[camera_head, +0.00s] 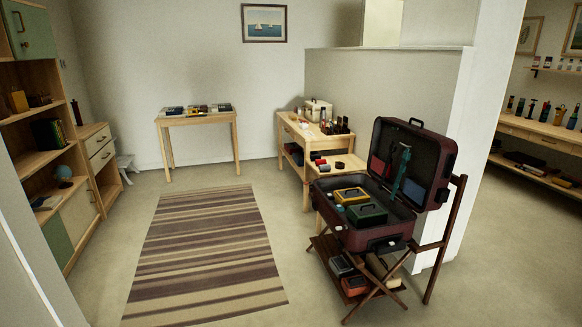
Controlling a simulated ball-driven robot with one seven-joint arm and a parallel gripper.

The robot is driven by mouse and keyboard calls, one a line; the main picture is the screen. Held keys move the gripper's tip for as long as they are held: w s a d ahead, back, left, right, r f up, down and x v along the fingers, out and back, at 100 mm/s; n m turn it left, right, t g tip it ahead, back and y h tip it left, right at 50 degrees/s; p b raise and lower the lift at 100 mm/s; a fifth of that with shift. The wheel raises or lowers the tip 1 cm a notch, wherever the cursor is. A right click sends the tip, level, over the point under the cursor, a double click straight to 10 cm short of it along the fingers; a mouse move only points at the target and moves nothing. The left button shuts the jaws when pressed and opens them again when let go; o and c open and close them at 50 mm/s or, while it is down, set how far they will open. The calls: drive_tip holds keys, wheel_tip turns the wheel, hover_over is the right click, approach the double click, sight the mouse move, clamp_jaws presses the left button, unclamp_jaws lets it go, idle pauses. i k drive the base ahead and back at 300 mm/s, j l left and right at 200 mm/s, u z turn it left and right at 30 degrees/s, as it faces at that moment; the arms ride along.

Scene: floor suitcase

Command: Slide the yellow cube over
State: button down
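A yellow box (350,196) with a dark handle lies inside the open suitcase (348,232). It is the only clearly yellow block-like thing in the suitcase, but I cannot tell whether it is the yellow cube. A dark green box (367,214) with a handle lies in front of it. A small yellow-brown block (18,101) sits on the left shelf, and it is too small to tell whether it is a cube. My gripper is not in view.
The suitcase rests on a dark folding stand (434,246) with boxes on its lower rack. A striped rug (205,252) covers the middle floor, which is clear. A shelf unit (40,160) lines the left, a wooden table (196,120) the back wall. A partition wall (405,90) stands behind the suitcase.

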sight(352, 196)
drive_tip(key=i, duration=1.95)
drive_tip(key=i+z, duration=0.2)
drive_tip(key=i, duration=0.3)
drive_tip(key=i+j+z, duration=0.2)
drive_tip(key=i, duration=0.3)
drive_tip(key=i+j+z, duration=0.2)
drive_tip(key=i, duration=0.3)
drive_tip(key=i+j+z, duration=0.2)
drive_tip(key=i+j, duration=0.15)
drive_tip(key=i, duration=0.1)
